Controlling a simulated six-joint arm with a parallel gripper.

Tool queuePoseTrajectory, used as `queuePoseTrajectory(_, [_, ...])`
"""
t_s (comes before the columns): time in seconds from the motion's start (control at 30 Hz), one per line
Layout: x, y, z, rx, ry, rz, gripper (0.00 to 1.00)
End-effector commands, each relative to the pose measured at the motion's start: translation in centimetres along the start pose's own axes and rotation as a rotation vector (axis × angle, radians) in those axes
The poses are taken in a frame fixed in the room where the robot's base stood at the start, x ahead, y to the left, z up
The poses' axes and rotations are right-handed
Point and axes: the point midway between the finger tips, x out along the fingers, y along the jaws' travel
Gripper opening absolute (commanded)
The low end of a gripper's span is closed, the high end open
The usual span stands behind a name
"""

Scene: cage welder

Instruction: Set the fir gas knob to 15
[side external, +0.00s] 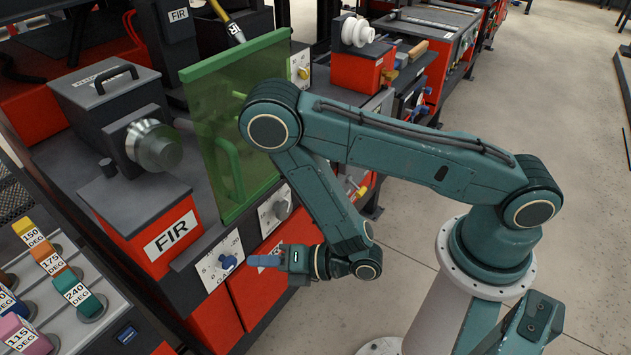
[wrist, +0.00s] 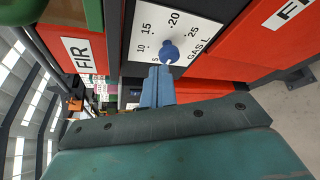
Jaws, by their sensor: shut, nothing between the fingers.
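The blue gas knob (side external: 228,262) sits on a white dial plate (side external: 211,270) on the front of the red FIR station. In the wrist view the knob (wrist: 168,50) is at the top middle, on the dial plate (wrist: 190,50) reading 10, 15, 20, 25 and "GAS". A small pale mark shows on the knob's lower side; I cannot tell the exact setting. My gripper (side external: 256,261) is shut and empty, its blue fingers pointing at the knob from just in front. In the wrist view the fingertips (wrist: 159,70) lie just below the knob; I cannot tell whether they touch.
A second dial with a grey knob (side external: 281,209) is to the right on the same front. A green transparent screen (side external: 222,130) stands above. Coloured degree-marked blocks (side external: 54,262) sit on a rack at lower left. Floor (side external: 330,310) in front is clear.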

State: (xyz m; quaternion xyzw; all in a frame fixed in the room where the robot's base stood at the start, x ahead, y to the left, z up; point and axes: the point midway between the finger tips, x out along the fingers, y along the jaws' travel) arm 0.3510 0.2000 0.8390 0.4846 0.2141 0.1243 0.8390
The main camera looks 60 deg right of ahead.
Motion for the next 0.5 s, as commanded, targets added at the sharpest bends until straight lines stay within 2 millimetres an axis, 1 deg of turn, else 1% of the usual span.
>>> queuePoseTrajectory(0.3, [2.7,0.0,1.5,0.000,-0.002,0.001,0.00])
queuePoseTrajectory(0.5, [3.6,0.0,2.0,0.001,-0.002,0.000,0.00])
